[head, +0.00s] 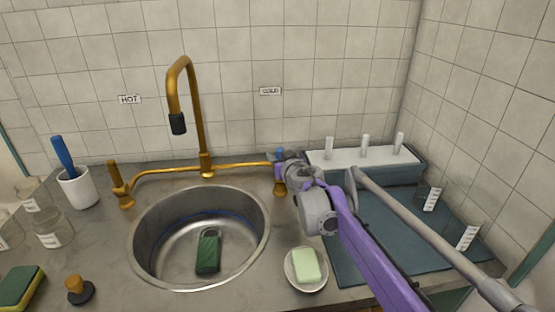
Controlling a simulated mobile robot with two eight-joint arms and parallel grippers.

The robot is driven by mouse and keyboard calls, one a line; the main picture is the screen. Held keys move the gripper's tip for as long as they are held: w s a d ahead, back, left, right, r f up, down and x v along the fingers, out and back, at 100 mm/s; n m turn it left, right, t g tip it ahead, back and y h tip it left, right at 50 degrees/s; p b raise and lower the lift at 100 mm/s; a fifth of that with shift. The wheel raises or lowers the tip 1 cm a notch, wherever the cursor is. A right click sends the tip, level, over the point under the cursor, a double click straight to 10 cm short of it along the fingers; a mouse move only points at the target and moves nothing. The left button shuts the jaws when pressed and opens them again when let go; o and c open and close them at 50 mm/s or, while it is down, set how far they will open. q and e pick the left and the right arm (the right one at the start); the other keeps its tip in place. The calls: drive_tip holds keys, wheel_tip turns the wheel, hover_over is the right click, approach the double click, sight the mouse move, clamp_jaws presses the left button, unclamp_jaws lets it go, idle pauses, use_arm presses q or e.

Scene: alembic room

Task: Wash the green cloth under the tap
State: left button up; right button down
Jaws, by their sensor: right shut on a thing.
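The green cloth (208,252) is a dark green folded piece lying on the bottom of the round steel sink (146,253). The brass tap (196,112) arches over the sink, its dark nozzle (178,124) above the basin; I see no stream of water from it. My right gripper (281,164) is shut on the cold tap handle (280,188), right of the sink and below the COLD label (270,91). The gripper hides the upper part of the handle. The hot tap handle (120,187) stands free at left. My left gripper is out of view.
A soap bar (306,264) lies on a dish right of the sink, close under my right arm. A blue mat (375,235), a pegged rack (365,172) and glass beakers stand at right. A white cup (77,188), jars, a brass-knobbed stopper (77,289) and a sponge (18,287) are at left.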

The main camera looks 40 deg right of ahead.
drive_tip(key=c, duration=0.6)
unclamp_jaws()
drive_tip(key=p+v, duration=0.1)
drive_tip(key=v, duration=1)
